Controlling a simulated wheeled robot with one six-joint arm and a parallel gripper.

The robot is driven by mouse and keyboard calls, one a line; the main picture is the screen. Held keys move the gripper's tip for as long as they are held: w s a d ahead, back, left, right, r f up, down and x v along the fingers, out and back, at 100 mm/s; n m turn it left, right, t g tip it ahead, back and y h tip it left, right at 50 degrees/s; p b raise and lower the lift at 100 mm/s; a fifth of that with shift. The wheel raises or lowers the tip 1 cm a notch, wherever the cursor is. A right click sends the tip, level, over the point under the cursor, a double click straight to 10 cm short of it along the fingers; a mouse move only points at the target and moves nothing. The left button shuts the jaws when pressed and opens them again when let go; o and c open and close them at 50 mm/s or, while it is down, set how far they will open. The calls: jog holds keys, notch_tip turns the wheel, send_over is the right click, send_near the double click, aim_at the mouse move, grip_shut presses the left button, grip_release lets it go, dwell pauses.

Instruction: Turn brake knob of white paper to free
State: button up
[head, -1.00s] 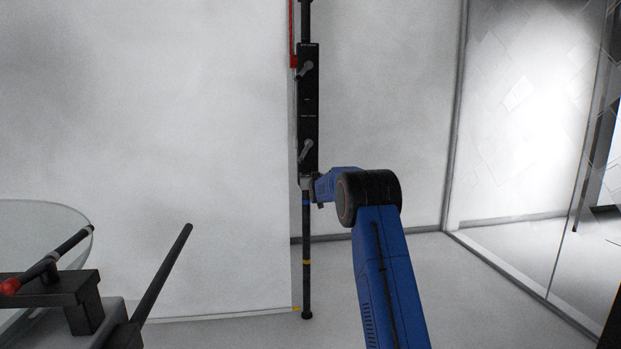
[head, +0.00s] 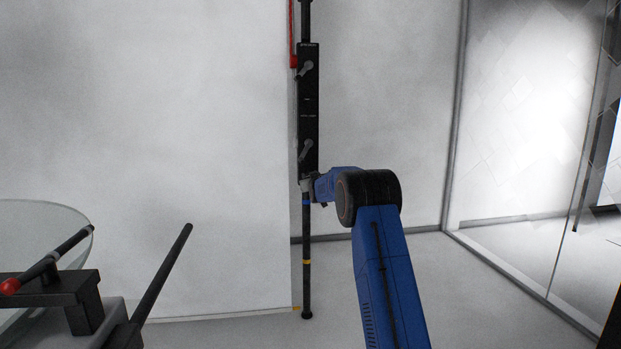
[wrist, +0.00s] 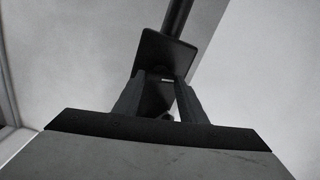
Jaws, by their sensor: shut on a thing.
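A tall black control box (head: 308,98) is mounted on a dark pole (head: 307,285) by the white paper backdrop (head: 150,130). It carries an upper grey lever (head: 305,71) and a lower grey lever (head: 306,150), both slanting down to the left. My gripper (head: 306,184) is at the box's lower end, just below the lower lever. In the wrist view my gripper (wrist: 157,100) is shut on a dark part between its fingers. I cannot tell clearly whether this part is the brake knob. A black plate and pole show beyond the fingers.
A red cord (head: 291,35) hangs beside the box. The glass turntable (head: 35,225) and a black bracket (head: 60,290) with a red-tipped rod stand at the left. A glass partition (head: 530,150) is at the right. The floor between pole and partition looks clear.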

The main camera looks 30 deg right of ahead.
jog(key=shift+a+f+n, duration=0.1)
jog(key=shift+f+n, duration=0.05)
jog(key=shift+n, duration=3.75)
jog(key=shift+a+f+n, duration=0.1)
jog(key=shift+n, duration=3.8)
jog(key=o, duration=1.1)
jog(key=shift+c, duration=0.2)
